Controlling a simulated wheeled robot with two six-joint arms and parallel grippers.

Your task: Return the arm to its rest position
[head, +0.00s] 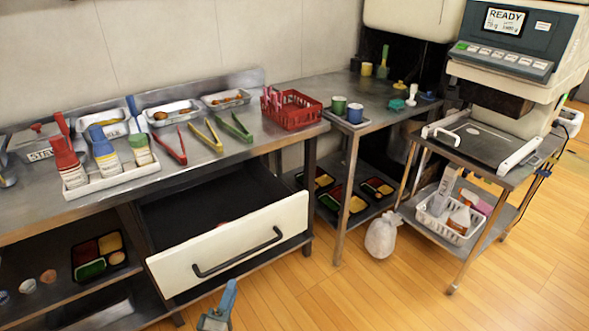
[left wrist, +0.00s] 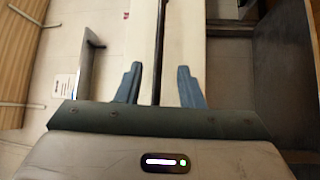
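My left gripper (head: 222,300) shows at the bottom of the head view, in front of the open drawer (head: 232,247) and apart from its black handle (head: 238,256). My right gripper is in neither view.
The white drawer is pulled out under the steel counter. On the counter are tongs (head: 206,136), a red basket (head: 291,109) and a white rack (head: 110,176) of bottles. A steel side table with a sealing machine (head: 515,60) stands right. Wooden floor (head: 350,290) is clear in front.

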